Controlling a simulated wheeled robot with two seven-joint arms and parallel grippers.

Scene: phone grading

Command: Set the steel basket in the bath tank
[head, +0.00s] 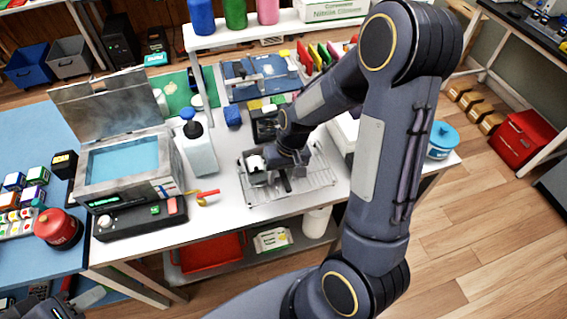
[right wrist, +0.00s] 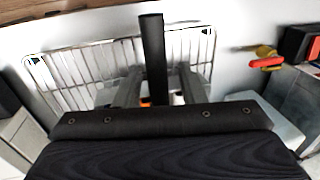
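The bath tank (head: 125,163) is at the left of the white table, a steel box holding blue liquid, with its lid (head: 103,100) raised. Steel wirework (head: 312,185) lies right of it; I cannot tell how much is basket and how much is rack. My right gripper (head: 268,166) is over the wirework and hides part of it. In the right wrist view, a black upright bar (right wrist: 152,50), which looks like a handle, stands between the fingers of my right gripper (right wrist: 160,75). A gap shows beside the bar. My left gripper is not clearly visible.
A white pump bottle (head: 198,148) stands between tank and wirework. A black control box (head: 140,217) is in front of the tank, and a red-and-yellow tool (head: 207,196) lies on the table. A shelf (head: 240,33) with bottles is behind.

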